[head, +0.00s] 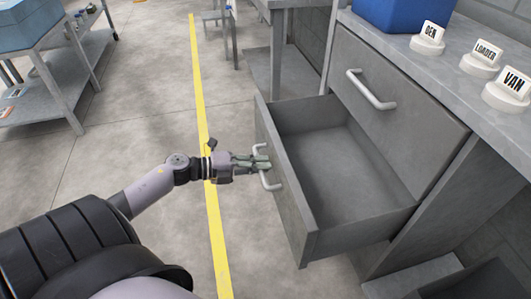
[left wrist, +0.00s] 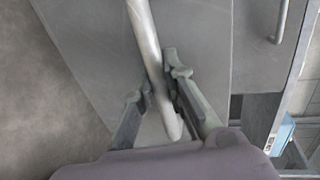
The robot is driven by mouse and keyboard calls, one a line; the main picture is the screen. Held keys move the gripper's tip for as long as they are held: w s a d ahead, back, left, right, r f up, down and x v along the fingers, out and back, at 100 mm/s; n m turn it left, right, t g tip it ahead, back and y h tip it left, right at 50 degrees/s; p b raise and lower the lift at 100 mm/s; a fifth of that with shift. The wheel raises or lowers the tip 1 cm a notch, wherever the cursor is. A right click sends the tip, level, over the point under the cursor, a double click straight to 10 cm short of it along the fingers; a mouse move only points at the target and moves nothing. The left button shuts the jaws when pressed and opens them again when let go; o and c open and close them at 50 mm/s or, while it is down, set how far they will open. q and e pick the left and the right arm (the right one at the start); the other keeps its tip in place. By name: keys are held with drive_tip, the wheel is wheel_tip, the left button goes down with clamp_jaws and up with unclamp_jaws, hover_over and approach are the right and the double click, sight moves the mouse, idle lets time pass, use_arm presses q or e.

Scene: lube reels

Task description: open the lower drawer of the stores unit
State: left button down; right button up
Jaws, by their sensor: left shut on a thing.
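The grey stores unit (head: 450,65) stands at the right in the head view. Its lower drawer (head: 293,205) is pulled well out, and its bare inside shows no contents. My left gripper (head: 262,163) is shut on the drawer's pale bar handle (head: 268,181), reaching it from the left. In the left wrist view the handle (left wrist: 145,35) runs between the two fingers of the left gripper (left wrist: 160,95). The upper drawer (head: 395,95) is shut, with its own bar handle (head: 370,90). My right gripper is not in view.
On the unit's top stand a blue box (head: 402,12) and round labelled holders reading DEN (head: 428,40), LOADER (head: 480,60) and VAN (head: 508,90). A shelf table (head: 50,60) is at the far left. Open floor with a yellow line (head: 203,110) lies left of the drawer.

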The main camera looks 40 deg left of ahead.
use_arm(q)
drive_tip(key=c, duration=1.6)
unclamp_jaws()
drive_tip(key=v, duration=1.2)
drive_tip(key=shift+f, duration=0.1)
